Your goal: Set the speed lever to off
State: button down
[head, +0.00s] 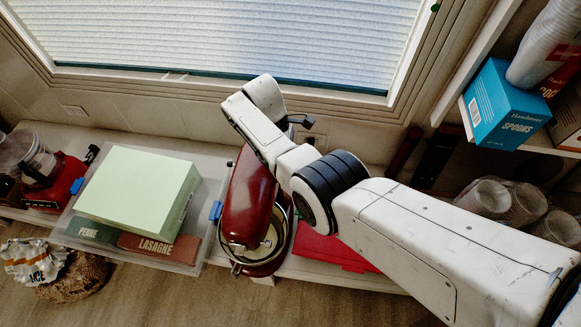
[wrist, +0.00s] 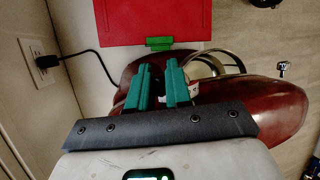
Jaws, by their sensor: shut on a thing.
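The red stand mixer (head: 246,200) stands on the shelf below the window, left of my arm, with a metal bowl (head: 270,240) under its head. In the wrist view the mixer's glossy red body (wrist: 270,100) lies beyond and to the right of my gripper (wrist: 158,84). The two teal fingers reach down at the mixer with a narrow gap between them and are closed on a small part there. The speed lever itself is hidden by the fingers and I cannot read its setting. In the head view my arm hides the fingers.
A clear bin (head: 70,226) with pasta boxes and a pale green box (head: 138,184) stands left of the mixer. A red case (head: 335,251) lies right. Stacked cups (head: 490,198) and a blue spoons box (head: 503,105) are farther right. A black cord (wrist: 85,53) runs from the wall outlet.

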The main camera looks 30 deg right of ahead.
jog(key=g+b, duration=0.1)
jog(key=b, duration=0.1)
jog(key=f+y+b, duration=0.1)
jog(key=b, duration=0.2)
jog(key=shift+w+d+g, duration=0.35)
jog(key=shift+g, duration=0.05)
jog(key=shift+r+b, duration=0.1)
jog(key=shift+b, duration=1)
jog(key=c, duration=1.1)
grip_release()
jog(key=shift+d, duration=0.1)
jog(key=shift+r+n, duration=0.15)
jog(key=shift+n, duration=0.15)
